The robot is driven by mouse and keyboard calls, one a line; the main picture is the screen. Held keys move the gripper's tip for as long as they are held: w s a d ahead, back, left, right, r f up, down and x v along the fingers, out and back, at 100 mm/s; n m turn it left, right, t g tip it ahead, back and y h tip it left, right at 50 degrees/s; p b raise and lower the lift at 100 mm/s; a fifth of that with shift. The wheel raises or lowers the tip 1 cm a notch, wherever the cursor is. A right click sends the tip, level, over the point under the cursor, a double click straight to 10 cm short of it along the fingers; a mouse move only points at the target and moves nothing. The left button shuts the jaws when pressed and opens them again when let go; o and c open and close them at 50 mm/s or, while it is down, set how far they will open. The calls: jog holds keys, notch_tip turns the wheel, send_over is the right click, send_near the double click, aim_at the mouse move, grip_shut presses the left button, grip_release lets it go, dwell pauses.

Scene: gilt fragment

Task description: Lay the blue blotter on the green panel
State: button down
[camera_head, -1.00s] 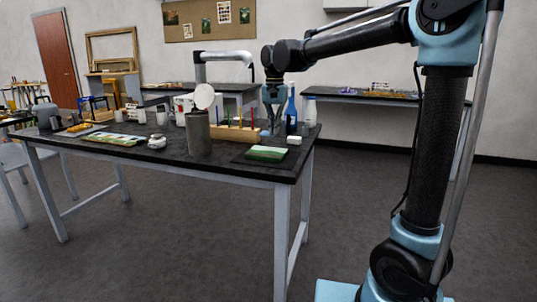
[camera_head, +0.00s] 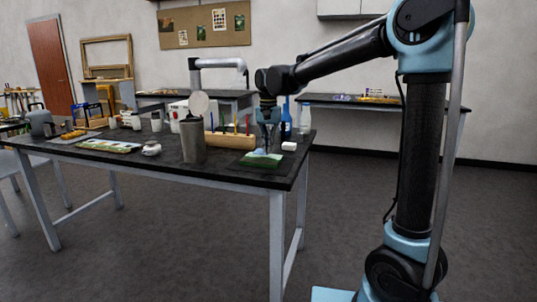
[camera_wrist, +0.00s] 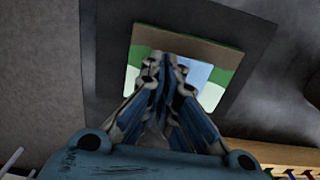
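The green panel (camera_head: 257,162), a small painted board with green and pale areas, lies on a dark mat near the right end of the black table. My gripper (camera_head: 265,149) points down right over it. A light blue piece, which looks like the blue blotter (camera_wrist: 197,73), is at the fingertips. In the wrist view, my gripper's (camera_wrist: 165,60) fingers come together at the blotter and hide part of it. The green panel (camera_wrist: 227,66) lies behind it, with its tan edge visible. I cannot tell whether the blotter touches the panel.
A grey cylinder (camera_head: 193,142) stands left of the panel. A wooden rack (camera_head: 228,141) with coloured sticks is behind it. A white block (camera_head: 289,146) and a blue bottle (camera_head: 286,120) are to the right. The black table's (camera_head: 225,176) front edge is close.

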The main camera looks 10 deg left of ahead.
jog(key=shift+f, duration=1.3)
jog(key=c, duration=1.8)
grip_release()
jog(key=shift+f, duration=0.1)
notch_tip(320, 180, up, 12)
